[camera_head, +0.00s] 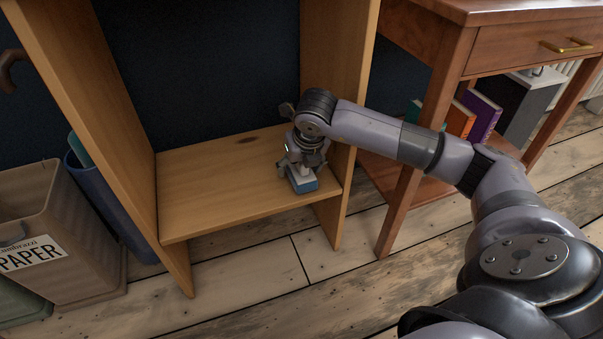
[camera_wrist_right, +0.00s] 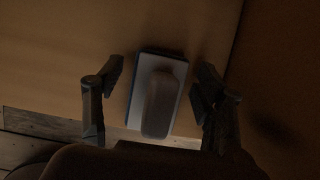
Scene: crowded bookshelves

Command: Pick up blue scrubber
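The blue scrubber (camera_head: 303,184) lies on the low wooden shelf board near its front right corner, with a blue edge and a pale top. In the right wrist view the scrubber (camera_wrist_right: 158,97) shows a grey raised handle on a lighter base with a dark rim. My right gripper (camera_head: 300,163) is just above it, pointing down. In the wrist view the right gripper's fingers (camera_wrist_right: 157,82) stand open on either side of the scrubber, with a narrow gap at the left; contact at the right is unclear. My left gripper is out of view.
The right side panel (camera_head: 345,110) of the shelf is close beside my right gripper. The board (camera_head: 215,190) left of the scrubber is bare. A wooden table (camera_head: 450,60) with books below stands at the right. Bins (camera_head: 70,230) stand at the left.

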